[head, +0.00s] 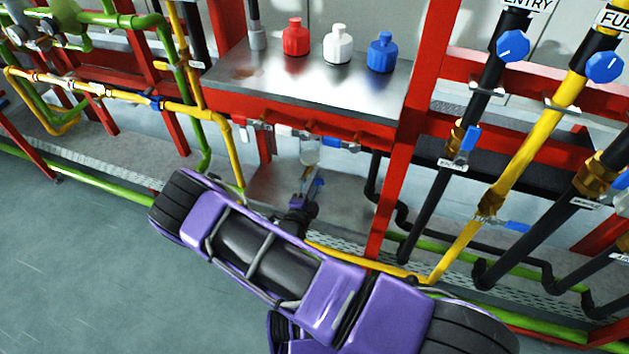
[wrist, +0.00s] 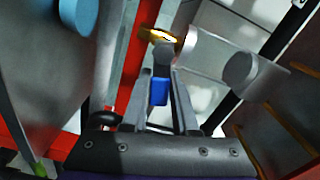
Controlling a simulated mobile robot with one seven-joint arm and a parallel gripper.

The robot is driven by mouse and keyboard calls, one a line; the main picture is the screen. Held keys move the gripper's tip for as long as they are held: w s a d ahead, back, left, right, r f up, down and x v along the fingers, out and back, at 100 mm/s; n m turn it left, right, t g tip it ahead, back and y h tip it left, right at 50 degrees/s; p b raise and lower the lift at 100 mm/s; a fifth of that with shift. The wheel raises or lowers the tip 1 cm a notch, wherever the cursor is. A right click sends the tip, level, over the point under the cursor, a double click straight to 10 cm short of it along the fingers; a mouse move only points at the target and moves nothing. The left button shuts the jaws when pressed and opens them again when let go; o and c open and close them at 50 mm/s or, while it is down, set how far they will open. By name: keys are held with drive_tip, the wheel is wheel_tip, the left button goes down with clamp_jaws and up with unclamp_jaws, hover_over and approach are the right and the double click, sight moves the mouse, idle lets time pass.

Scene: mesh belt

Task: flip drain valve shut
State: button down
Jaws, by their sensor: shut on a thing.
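The drain valve shows in the wrist view as a brass-coloured ring (wrist: 160,37) with a grey stem and a short blue lever (wrist: 160,90) below it. My gripper (wrist: 160,98) has its two grey fingers on either side of the blue lever and is shut on it. In the head view my gripper (head: 308,190) is under the steel bench, beside a small blue part (head: 318,188) and below a clear bowl-like piece (head: 310,154). My purple arm hides much of the floor in front. The exact lever angle is hard to tell.
The steel bench (head: 260,84) carries red (head: 296,38), white (head: 338,45) and blue (head: 382,53) bottles. A red upright post (head: 412,130) stands right of my gripper. Yellow and black pipes with blue valves fill the right side. Open floor (head: 75,250) lies at left.

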drive_tip(key=shift+f+m, duration=0.3)
drive_tip(key=shift+m, duration=0.5)
drive_tip(key=shift+f+m, duration=0.25)
drive_tip(key=shift+m, duration=0.55)
drive_tip(key=c, duration=0.7)
unclamp_jaws()
drive_tip(key=shift+s, duration=0.15)
drive_tip(key=v, duration=1.7)
drive_tip(key=shift+s+p, duration=0.15)
drive_tip(key=shift+p, duration=0.15)
drive_tip(key=shift+a, duration=0.1)
